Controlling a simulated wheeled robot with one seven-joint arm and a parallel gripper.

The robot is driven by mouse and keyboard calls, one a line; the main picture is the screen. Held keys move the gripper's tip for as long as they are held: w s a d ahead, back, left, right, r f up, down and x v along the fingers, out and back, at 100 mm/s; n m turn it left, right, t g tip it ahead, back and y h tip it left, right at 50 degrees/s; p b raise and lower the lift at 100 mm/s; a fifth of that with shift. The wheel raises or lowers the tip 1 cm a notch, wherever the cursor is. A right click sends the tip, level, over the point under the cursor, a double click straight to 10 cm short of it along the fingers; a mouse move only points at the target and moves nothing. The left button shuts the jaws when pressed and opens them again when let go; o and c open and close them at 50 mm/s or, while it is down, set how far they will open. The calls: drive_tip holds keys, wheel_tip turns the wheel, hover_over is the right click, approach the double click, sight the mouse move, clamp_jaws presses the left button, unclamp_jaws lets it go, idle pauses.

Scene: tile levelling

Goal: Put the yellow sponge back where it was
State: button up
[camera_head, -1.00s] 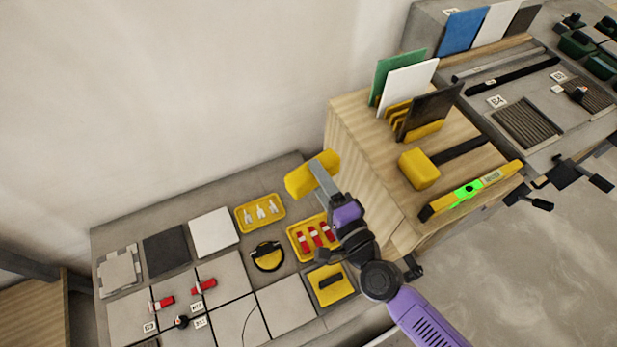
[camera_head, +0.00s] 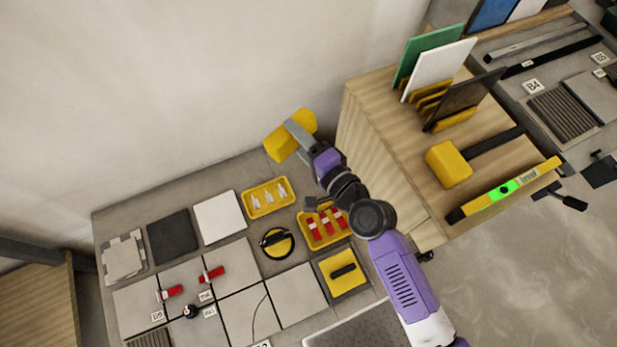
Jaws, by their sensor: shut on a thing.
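The yellow sponge (camera_head: 279,146) is a thick block held up in the air, in front of the wall and above the back edge of the low table. My gripper (camera_head: 301,135) is shut on it, with the grey fingers across its middle and yellow showing on both sides. The sponge is tilted and looks clear of the table and of the wooden cabinet to its right. Its underside is hidden, and I cannot tell its exact height.
The table (camera_head: 150,200) holds tiles, a white-clip tray (camera_head: 250,203), a red-clip tray (camera_head: 313,241), a round black-and-yellow tool (camera_head: 277,243) and a yellow float (camera_head: 343,284). The wooden cabinet (camera_head: 376,137) bears a yellow-headed mallet (camera_head: 448,164), a level (camera_head: 505,190) and upright panels.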

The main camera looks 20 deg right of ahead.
drive_tip(key=shift+n+g+y, duration=0.8)
drive_tip(key=shift+g+y, duration=0.1)
drive_tip(key=w+a+f, duration=0.1)
drive_tip(key=w+a+f+b, duration=0.1)
drive_tip(key=a, duration=0.1)
drive_tip(key=w+a+f+n+g+b, duration=0.3)
drive_tip(key=w+f+n+g+b, duration=0.35)
drive_tip(key=f+g, duration=0.4)
drive_tip(key=s+d+f+n+g+h+b, duration=0.1)
drive_tip(key=d+f+h+b, duration=0.15)
drive_tip(key=d, duration=0.35)
drive_tip(key=d+f+n+g+h+b, duration=0.1)
drive_tip(key=d+f+h+b, duration=0.15)
drive_tip(key=d, duration=0.35)
drive_tip(key=shift+h, duration=0.5)
drive_tip(key=f+b, duration=0.1)
drive_tip(key=f, duration=0.8)
drive_tip(key=f+b, duration=0.1)
drive_tip(key=f, duration=0.4)
drive_tip(key=shift+s+b, duration=0.25)
drive_tip(key=shift+b, duration=0.1)
wheel_tip(320, 180, down, 5)
drive_tip(key=shift+r+b, duration=0.1)
drive_tip(key=shift+b, duration=0.6)
